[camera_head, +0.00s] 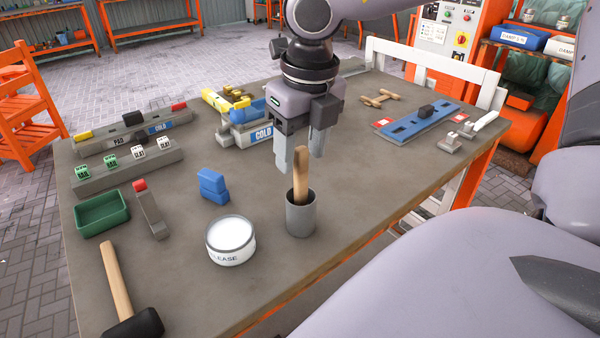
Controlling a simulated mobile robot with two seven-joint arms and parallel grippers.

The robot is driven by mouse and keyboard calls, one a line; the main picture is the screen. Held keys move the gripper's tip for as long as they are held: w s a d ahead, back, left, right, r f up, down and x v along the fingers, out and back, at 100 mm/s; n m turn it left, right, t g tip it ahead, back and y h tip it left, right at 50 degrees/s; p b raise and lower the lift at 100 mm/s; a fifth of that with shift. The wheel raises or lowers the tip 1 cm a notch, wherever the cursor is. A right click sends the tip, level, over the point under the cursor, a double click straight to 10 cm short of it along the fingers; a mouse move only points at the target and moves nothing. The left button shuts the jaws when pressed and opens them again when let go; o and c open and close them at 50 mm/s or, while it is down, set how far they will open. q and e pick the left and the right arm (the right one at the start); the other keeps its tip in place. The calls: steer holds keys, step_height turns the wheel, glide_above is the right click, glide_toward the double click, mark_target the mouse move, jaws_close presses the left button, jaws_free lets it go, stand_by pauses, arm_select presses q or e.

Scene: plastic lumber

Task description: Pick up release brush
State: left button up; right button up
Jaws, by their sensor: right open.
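The release brush stands upright in a grey cup (301,220) near the table's front edge. Only its wooden handle (301,178) shows; the bristle end is hidden inside the cup. My right gripper (300,163) points down over the cup, open and empty. In the picture its two fingers lie on either side of the handle's top; I cannot tell whether they are level with it in depth. A white round tub (231,253) with lettering ending in "LEASE" stands left of the cup. My left gripper is not in view.
A blue slotted bar (423,123) lies at the right. The table (365,190) is clear right of the cup.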

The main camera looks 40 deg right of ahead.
mark_target(301, 190)
steer(key=shift+w+f, duration=0.15)
steer(key=shift+f, duration=1.2)
jaws_close()
